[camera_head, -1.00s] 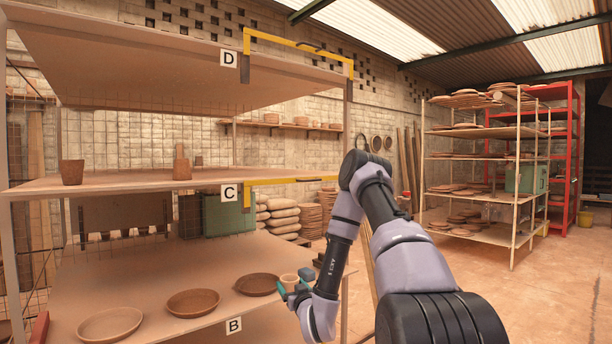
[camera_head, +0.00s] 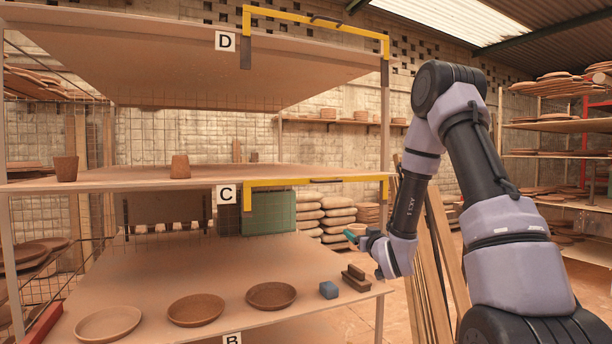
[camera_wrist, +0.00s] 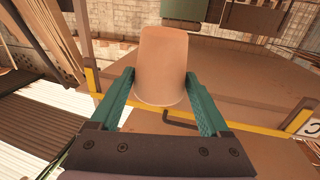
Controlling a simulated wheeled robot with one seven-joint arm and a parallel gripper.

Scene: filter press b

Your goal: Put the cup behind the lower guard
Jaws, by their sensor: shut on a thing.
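My gripper (camera_wrist: 160,95) is shut on a pale clay cup (camera_wrist: 162,62), its teal fingers on either side. In the head view my gripper (camera_head: 358,236) is beyond the right end of the lowest visible shelf, below the lower guard; the cup cannot be made out there. The lower guard (camera_head: 315,182) is a yellow bar at the right part of the shelf marked C. In the wrist view the lower guard (camera_wrist: 240,132) crosses below the cup, with a dark handle. The upper guard (camera_head: 315,16) is a similar yellow bar at shelf D.
Two brown cups (camera_head: 66,168) (camera_head: 180,166) stand on shelf C (camera_head: 120,183). Planks (camera_head: 445,250) lean behind my arm. Shelf C is clear behind the lower guard.

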